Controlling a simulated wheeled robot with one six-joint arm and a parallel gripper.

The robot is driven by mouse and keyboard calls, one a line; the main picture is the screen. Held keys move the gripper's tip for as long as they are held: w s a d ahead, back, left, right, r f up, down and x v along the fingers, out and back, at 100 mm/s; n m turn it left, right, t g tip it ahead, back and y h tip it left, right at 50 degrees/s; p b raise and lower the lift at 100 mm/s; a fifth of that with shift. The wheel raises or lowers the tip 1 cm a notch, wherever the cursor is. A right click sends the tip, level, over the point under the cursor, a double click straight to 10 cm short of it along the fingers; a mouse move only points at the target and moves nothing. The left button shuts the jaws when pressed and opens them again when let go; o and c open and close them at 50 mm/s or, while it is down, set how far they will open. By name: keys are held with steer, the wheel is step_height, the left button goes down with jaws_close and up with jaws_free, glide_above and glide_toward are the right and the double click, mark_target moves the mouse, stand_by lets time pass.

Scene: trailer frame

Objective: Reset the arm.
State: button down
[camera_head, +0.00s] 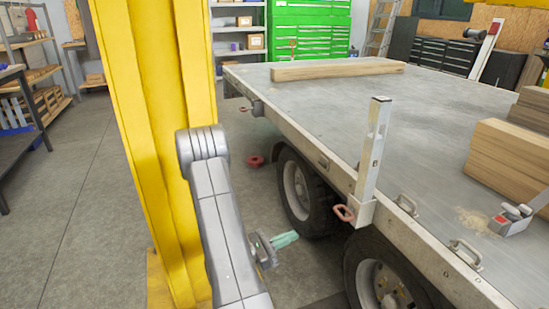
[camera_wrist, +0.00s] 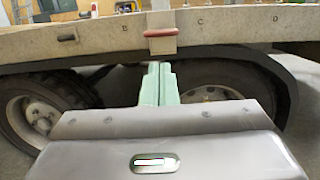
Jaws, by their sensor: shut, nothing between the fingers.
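My arm (camera_head: 222,225) rises at the lower middle of the head view, in front of a yellow column. My gripper (camera_head: 297,236) has pale green fingers and points right toward the trailer's side, low beside the wheels. In the wrist view my gripper (camera_wrist: 156,68) shows its two green fingers pressed together, with nothing between them. Beyond the fingertips is the trailer's edge with a post and a red handle (camera_wrist: 161,33). The fingers appear apart from the trailer.
The flatbed trailer (camera_head: 330,105) fills the right, with timber beams (camera_head: 338,69) on it. An upright metal post (camera_head: 374,150) stands at its edge. The yellow column (camera_head: 150,120) is close behind my arm. A red object (camera_head: 255,162) lies on the floor. Floor at left is clear.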

steer(key=b+x, duration=0.1)
steer(key=x, duration=1)
steer(key=shift+d, duration=0.35)
steer(key=shift+w, duration=0.1)
